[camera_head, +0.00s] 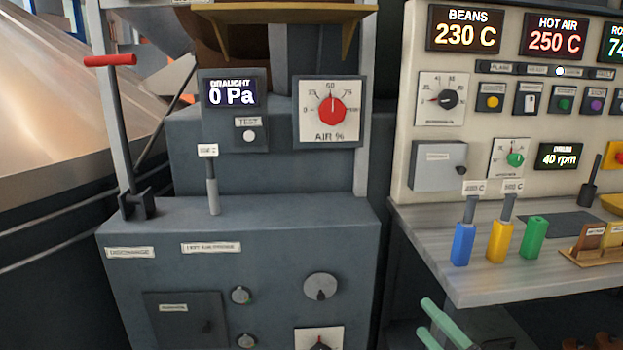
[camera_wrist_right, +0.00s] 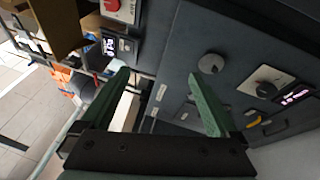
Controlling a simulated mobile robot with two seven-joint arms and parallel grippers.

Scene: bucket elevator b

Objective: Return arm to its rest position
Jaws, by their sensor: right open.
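My right gripper (camera_head: 425,317) shows at the bottom edge of the head view, as green fingers below the front of the right-hand bench. In the right wrist view the gripper (camera_wrist_right: 159,76) is open, with its two green fingers wide apart and nothing between them. Beyond the fingers is the grey cabinet (camera_wrist_right: 180,70), seen tilted. The same grey cabinet (camera_head: 270,270) stands left of the gripper in the head view. The gripper appears apart from it. The rest of the right arm is hidden below the frame. My left gripper is in neither view.
A red-handled lever (camera_head: 120,130) and a small probe (camera_head: 213,190) stand on the grey cabinet. The bench (camera_head: 440,285) carries blue (camera_head: 463,244), yellow (camera_head: 499,241) and green (camera_head: 534,238) holders. A control panel (camera_head: 480,130) rises behind it.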

